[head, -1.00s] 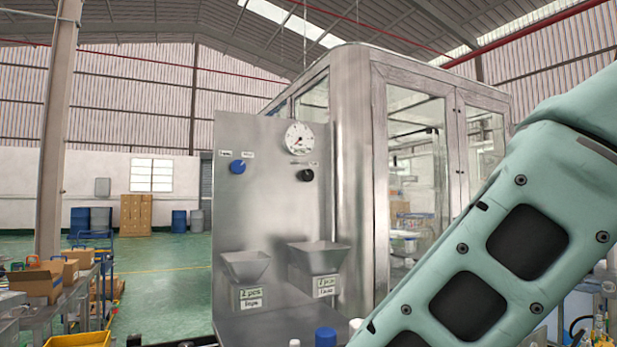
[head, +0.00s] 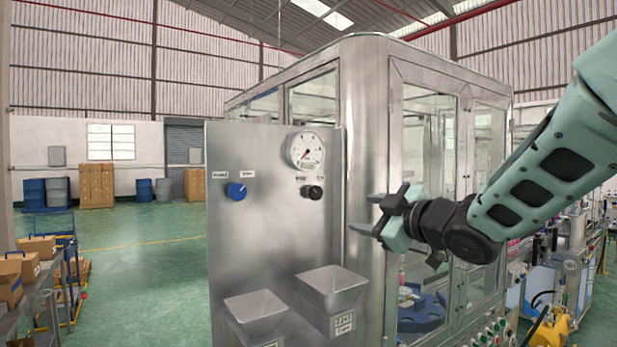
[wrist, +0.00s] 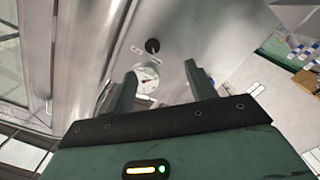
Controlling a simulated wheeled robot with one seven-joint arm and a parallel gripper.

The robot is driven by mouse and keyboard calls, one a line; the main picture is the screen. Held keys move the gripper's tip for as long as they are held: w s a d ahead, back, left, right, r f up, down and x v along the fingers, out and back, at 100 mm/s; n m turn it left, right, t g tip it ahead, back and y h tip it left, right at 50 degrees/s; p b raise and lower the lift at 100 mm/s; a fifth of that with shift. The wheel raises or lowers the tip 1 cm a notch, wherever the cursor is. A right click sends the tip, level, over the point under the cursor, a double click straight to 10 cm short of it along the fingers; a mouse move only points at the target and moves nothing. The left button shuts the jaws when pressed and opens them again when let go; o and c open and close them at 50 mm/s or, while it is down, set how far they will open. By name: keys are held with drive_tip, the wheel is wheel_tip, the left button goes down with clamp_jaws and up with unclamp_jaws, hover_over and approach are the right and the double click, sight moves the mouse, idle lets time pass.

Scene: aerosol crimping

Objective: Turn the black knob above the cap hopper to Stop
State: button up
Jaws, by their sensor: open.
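The black knob (head: 315,192) is on the steel panel (head: 265,225), below the round gauge (head: 306,151) and above the right-hand hopper (head: 332,287). Small labels flank its top; their text is too small to read. In the wrist view the black knob (wrist: 152,46) shows beyond the gauge (wrist: 146,80), between and past the fingertips. My gripper (head: 362,214) is open and empty, to the right of the knob and apart from it. Its two fingers (wrist: 162,68) also show apart in the wrist view.
A blue knob (head: 236,191) is on the same panel to the left. A second hopper (head: 255,312) is beside the right-hand one. A glazed steel cabinet (head: 365,130) stands directly behind the panel. Green floor (head: 150,250) is open to the left.

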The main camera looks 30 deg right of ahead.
drive_tip(key=r, duration=0.2)
drive_tip(key=b, duration=1.1)
approach(317, 193)
drive_tip(key=shift+n+t, duration=0.3)
drive_tip(key=w, duration=0.2)
drive_tip(key=w+b, duration=0.1)
drive_tip(key=w, duration=0.2)
drive_tip(key=w+b, duration=0.1)
drive_tip(key=w, duration=0.2)
drive_tip(key=shift+w+f, duration=0.25)
drive_tip(key=shift+f, duration=0.1)
drive_tip(key=c, duration=1)
